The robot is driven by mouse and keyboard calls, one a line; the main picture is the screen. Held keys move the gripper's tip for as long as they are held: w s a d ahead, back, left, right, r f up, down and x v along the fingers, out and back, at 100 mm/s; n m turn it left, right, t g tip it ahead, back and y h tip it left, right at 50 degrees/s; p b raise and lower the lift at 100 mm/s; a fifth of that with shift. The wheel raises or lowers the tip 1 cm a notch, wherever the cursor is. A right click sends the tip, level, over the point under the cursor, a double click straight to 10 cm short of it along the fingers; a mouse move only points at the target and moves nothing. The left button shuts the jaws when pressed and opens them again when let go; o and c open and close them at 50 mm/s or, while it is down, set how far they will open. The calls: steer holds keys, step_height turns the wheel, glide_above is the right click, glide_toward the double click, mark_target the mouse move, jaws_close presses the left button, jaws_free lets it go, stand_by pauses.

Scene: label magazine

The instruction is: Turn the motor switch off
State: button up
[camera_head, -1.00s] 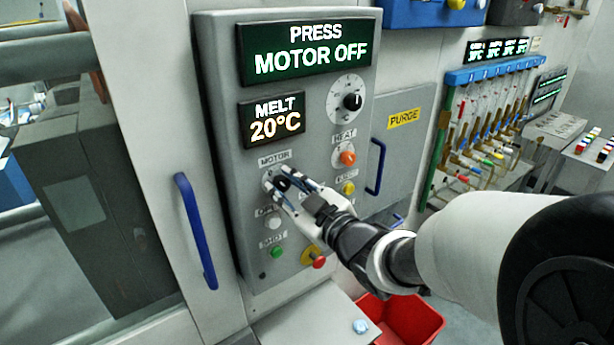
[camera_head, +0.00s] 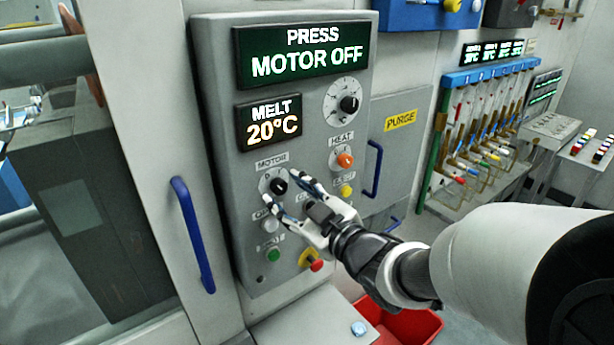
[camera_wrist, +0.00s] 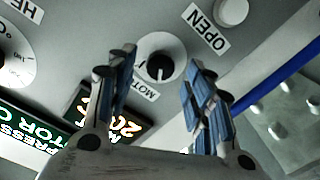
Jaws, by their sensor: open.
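The motor switch (camera_head: 279,185) is a round black knob on a pale dial under the MOTOR label on the grey control panel. It also shows in the wrist view (camera_wrist: 160,66), between and beyond my fingertips. My gripper (camera_head: 279,190) is open, with its fingers spread to either side of the knob and apart from it. In the wrist view my gripper (camera_wrist: 157,62) holds nothing. The upper display (camera_head: 305,53) reads PRESS MOTOR OFF, and the display below it (camera_head: 268,120) reads MELT 20°C.
Close by on the panel are the orange HEAT knob (camera_head: 345,160), a yellow button (camera_head: 346,190), a green button (camera_head: 273,255) and a red button on yellow (camera_head: 315,264). A blue door handle (camera_head: 193,232) stands out at left. A red bin (camera_head: 405,327) is below.

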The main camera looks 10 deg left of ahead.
steer(key=v, duration=1)
steer(key=w+d+f+m+t+h, duration=0.1)
steer(key=d+f+m+h, duration=0.1)
steer(key=d+m+h, duration=1.15)
steer(key=s+d+f+g, duration=0.2)
steer(key=s+d, duration=0.1)
steer(key=s, duration=0.3)
steer(key=s+d+f+m+g, duration=0.1)
steer(key=s+d+g, duration=0.2)
steer(key=s, duration=0.4)
steer(key=s+d+f+m+g, duration=0.1)
steer(key=s+d+f+g, duration=0.1)
steer(key=s, duration=0.5)
steer(key=shift+s+d+f+g, duration=0.25)
steer(key=shift+d+f+g, duration=0.05)
steer(key=shift+d+f, duration=0.15)
